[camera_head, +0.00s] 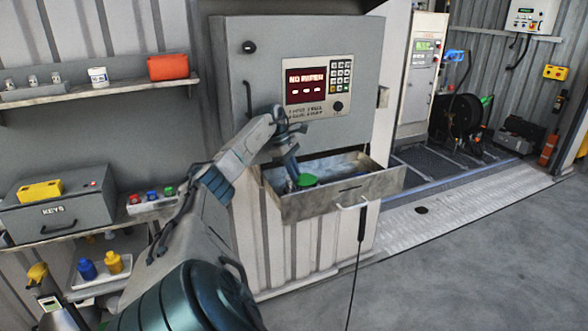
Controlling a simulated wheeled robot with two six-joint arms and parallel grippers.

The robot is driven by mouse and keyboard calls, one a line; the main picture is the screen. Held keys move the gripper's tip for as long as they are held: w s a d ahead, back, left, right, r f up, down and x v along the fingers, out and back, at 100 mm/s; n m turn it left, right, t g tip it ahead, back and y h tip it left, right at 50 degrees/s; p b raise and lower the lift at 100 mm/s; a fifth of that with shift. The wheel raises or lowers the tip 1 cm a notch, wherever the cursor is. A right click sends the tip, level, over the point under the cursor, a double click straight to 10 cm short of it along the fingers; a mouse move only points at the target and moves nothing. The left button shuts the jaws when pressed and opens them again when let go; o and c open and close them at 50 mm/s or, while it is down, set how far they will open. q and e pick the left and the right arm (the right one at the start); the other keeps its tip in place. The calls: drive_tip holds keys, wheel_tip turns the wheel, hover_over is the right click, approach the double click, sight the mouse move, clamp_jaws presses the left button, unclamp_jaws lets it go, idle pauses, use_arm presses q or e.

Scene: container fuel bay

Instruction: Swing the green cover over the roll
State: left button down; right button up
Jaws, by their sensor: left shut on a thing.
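My left gripper (292,168) reaches down into the open drawer (340,205) below the panel. It is shut on the green cover (307,180), which shows as a small green patch beside the fingers. The gripper and the drawer's front wall hide much of the cover. I cannot make out the roll; the drawer's inside is mostly hidden. My right gripper is not in view.
The grey cabinet door (250,70) above the drawer carries a display reading "NO PAPER" (306,86) and a keypad. Shelves with a grey KEYS box (60,215) stand at the left. The floor (470,250) at the right is clear.

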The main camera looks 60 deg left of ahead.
use_arm(q)
drive_tip(key=c, duration=1.4)
unclamp_jaws()
